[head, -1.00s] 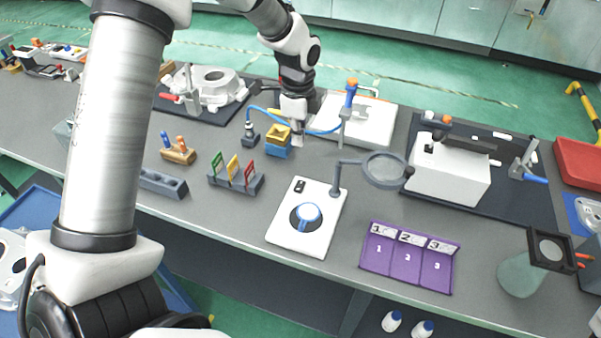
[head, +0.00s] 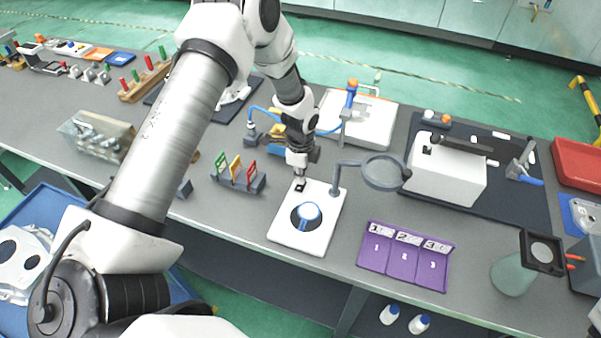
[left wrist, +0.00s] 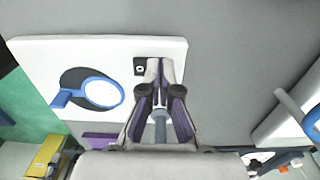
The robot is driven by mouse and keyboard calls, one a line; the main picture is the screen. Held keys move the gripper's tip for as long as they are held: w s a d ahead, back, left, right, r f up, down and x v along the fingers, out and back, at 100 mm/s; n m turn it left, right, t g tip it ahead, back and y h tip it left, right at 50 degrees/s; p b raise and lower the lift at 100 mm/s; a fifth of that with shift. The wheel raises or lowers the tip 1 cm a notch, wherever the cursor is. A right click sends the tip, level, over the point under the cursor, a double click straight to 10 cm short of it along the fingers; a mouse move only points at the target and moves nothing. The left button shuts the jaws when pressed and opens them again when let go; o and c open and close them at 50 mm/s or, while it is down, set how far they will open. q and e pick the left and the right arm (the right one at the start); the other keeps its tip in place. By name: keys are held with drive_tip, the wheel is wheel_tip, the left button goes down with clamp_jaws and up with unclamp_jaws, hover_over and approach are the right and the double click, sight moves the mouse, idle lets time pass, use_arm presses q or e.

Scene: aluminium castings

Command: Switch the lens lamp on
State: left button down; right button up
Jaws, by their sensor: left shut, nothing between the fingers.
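The lens lamp has a white base plate (head: 285,238) at the table's front. Its round grey-rimmed lens (head: 384,171) stands out to the right on a grey arm. The base also shows in the left wrist view (left wrist: 50,55). A small black switch (head: 300,185) sits near the base's far left corner; it shows in the left wrist view (left wrist: 139,66) too. My left gripper (head: 300,173) is shut and empty, pointing down close over the switch. In the left wrist view its fingertips (left wrist: 158,66) appear just right of the switch; I cannot tell whether they touch. My right gripper is out of view.
A blue-rimmed round piece (head: 308,212) lies on a black disc on the base. A rack with coloured tags (head: 238,180) stands left, a purple numbered tray (head: 403,258) right. A white box (head: 445,180) stands behind the tray.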

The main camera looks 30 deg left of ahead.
use_arm(q)
drive_tip(key=shift+f+b, duration=0.3)
drive_tip(key=shift+b, duration=0.1)
